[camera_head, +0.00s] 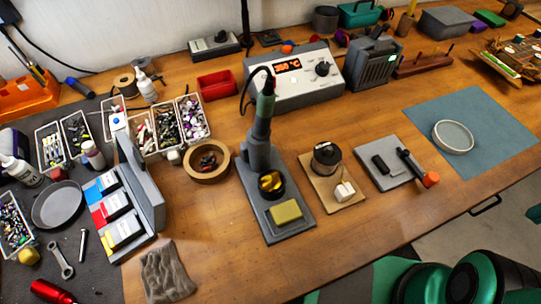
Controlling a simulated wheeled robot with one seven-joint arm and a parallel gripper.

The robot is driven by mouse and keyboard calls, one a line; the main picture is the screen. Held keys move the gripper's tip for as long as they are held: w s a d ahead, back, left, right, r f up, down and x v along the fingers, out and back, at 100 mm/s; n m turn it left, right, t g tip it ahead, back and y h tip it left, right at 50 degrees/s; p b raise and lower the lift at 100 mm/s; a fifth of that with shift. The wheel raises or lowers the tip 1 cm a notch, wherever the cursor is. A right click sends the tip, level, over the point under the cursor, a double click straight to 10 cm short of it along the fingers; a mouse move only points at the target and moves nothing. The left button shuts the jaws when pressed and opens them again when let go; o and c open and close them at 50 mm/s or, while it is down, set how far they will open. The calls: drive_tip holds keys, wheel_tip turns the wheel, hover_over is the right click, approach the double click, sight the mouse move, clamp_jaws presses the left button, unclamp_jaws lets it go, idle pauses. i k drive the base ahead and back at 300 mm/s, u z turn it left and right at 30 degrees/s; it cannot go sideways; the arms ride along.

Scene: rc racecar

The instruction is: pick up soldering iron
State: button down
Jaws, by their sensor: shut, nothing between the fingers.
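A dark cable runs from the top of the handle toward the grey soldering station (300,85), whose display glows orange. The stand's base carries a yellow sponge (286,211) and a brass-coloured tip cleaner (271,183). My gripper is out of the picture; only green and black parts that look like my own arm show at the bottom right.
A round wooden dish (206,161) is left of the stand, and a solder spool (327,157) on a wooden board is right. Wood is bare at the front centre. A blue mat (480,120) holds a dish.

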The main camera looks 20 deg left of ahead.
sight(261, 131)
drive_tip(key=k, duration=0.5)
drive_tip(key=u, duration=1.15)
drive_tip(key=k, duration=1.2)
drive_tip(key=z, duration=0.5)
drive_tip(key=i, duration=1)
drive_tip(key=u, duration=0.05)
